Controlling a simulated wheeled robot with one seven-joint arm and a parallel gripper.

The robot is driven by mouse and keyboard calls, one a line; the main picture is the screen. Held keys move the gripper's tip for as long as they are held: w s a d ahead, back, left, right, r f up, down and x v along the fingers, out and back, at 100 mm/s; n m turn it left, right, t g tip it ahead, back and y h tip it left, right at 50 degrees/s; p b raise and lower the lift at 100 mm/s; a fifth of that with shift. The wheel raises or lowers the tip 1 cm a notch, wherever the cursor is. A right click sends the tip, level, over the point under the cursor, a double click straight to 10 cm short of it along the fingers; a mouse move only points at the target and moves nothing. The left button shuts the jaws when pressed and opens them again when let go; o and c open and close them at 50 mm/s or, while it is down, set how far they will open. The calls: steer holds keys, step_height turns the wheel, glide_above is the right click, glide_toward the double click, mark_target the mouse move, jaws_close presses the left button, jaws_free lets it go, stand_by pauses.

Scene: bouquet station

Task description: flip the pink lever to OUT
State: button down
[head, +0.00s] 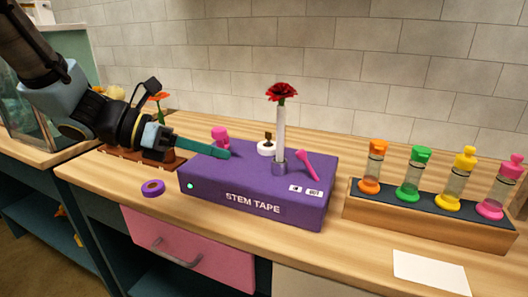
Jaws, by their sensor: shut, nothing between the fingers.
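The purple STEM TAPE box (206,182) stands on the wooden counter. The pink lever (307,166) is on its top at the right, tilted, with its upper end to the left. Two small white labels lie in front of it; the right one (314,192) seems to read OUT, and the left one (295,188) is too small to read surely. My gripper (228,154) reaches in from the left with its teal fingers shut and empty. Its tips are over the left part of the box, well left of the lever and apart from it.
A red flower (282,92) with a white-wrapped stem stands in a metal collar between my gripper and the lever. A pink knob (220,133) is just behind my fingers. A wooden rack (420,228) with several coloured-topped tubes stands right. A purple tape roll (153,188) lies left.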

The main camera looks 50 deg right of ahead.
steer(key=p, duration=0.1)
glide_toward(304, 161)
steer(key=f, duration=0.1)
steer(key=s+f, duration=0.1)
steer(key=f, duration=0.1)
steer(key=shift+s+d+f, duration=0.1)
steer(key=shift+f, duration=0.2)
steer(key=shift+s+d+r+p, duration=0.25)
steer(key=shift+d+p, duration=0.15)
steer(key=shift+d, duration=0.1)
steer(key=shift+s+d+r+p, duration=0.2)
steer(key=shift+d+r+p, duration=0.15)
steer(key=shift+d, duration=0.2)
steer(key=shift+s+d, duration=0.2)
steer(key=shift+d, duration=0.45)
steer(key=shift+r, duration=0.1)
steer(key=shift+s+r+t+p, duration=0.2)
steer(key=shift+t+p, duration=0.1)
steer(key=shift+p, duration=0.15)
